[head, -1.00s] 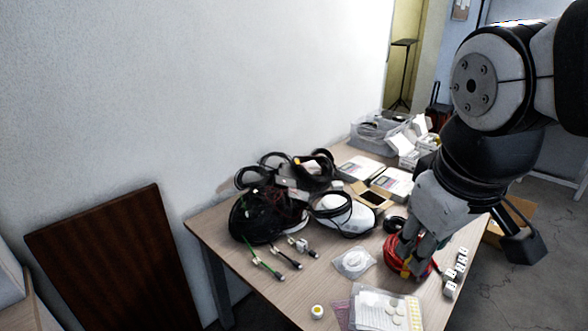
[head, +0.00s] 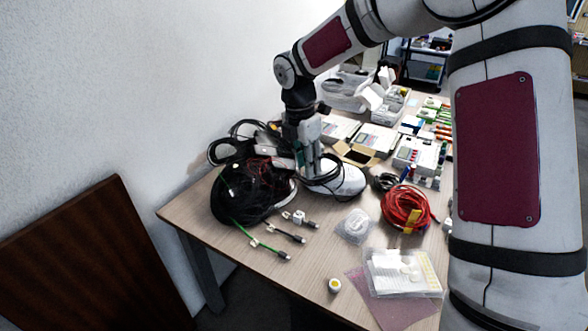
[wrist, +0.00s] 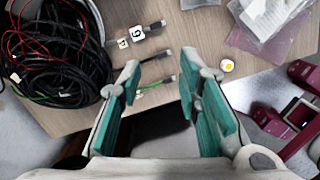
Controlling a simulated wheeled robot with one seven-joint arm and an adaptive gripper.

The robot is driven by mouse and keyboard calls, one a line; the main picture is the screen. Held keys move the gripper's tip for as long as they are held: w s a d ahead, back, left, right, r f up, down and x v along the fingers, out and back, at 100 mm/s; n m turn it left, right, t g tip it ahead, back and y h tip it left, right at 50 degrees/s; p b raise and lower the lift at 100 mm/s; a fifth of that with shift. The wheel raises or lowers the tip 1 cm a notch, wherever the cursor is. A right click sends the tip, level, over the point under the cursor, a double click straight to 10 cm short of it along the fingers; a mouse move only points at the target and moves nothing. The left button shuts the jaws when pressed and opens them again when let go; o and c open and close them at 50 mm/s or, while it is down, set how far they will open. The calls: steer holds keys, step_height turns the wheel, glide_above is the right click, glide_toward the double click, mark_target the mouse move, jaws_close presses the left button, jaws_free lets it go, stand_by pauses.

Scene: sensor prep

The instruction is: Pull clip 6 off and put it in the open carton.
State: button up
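Clip 6 (wrist: 122,43) is a small white tag with a "6", on a short black-plugged cable at the table's edge in the wrist view. A second white clip (wrist: 137,33) sits beside it on that cable. In the head view the clipped cable (head: 298,216) lies right of the black cable heap. My gripper (head: 312,172) is above the white device behind that cable. Its teal fingers (wrist: 163,85) are wide apart and empty in the wrist view. The open carton (head: 357,154), small and brown with raised flaps, stands behind and right of my gripper.
A black cable heap (head: 240,193) lies left. A green cable (head: 268,250) and a black cable (head: 290,234) lie in front. A red coil (head: 405,207), a bagged white coil (head: 356,226) and a yellow-white round thing (head: 334,285) lie right.

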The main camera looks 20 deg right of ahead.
mark_target(300, 212)
steer(key=w+f+n, duration=0.1)
steer(key=w+f, duration=0.1)
steer(key=f, duration=0.5)
steer(key=w+f+n+y, duration=0.1)
steer(key=w+f, duration=0.1)
steer(key=f, duration=0.5)
steer(key=w+f+n, duration=0.1)
steer(key=f+n, duration=0.1)
steer(key=f, duration=0.6)
steer(key=shift+w+d+y, duration=0.25)
steer(key=shift+w+y, duration=0.05)
steer(key=shift+w, duration=0.1)
steer(key=shift+c, duration=0.6)
jaws_close()
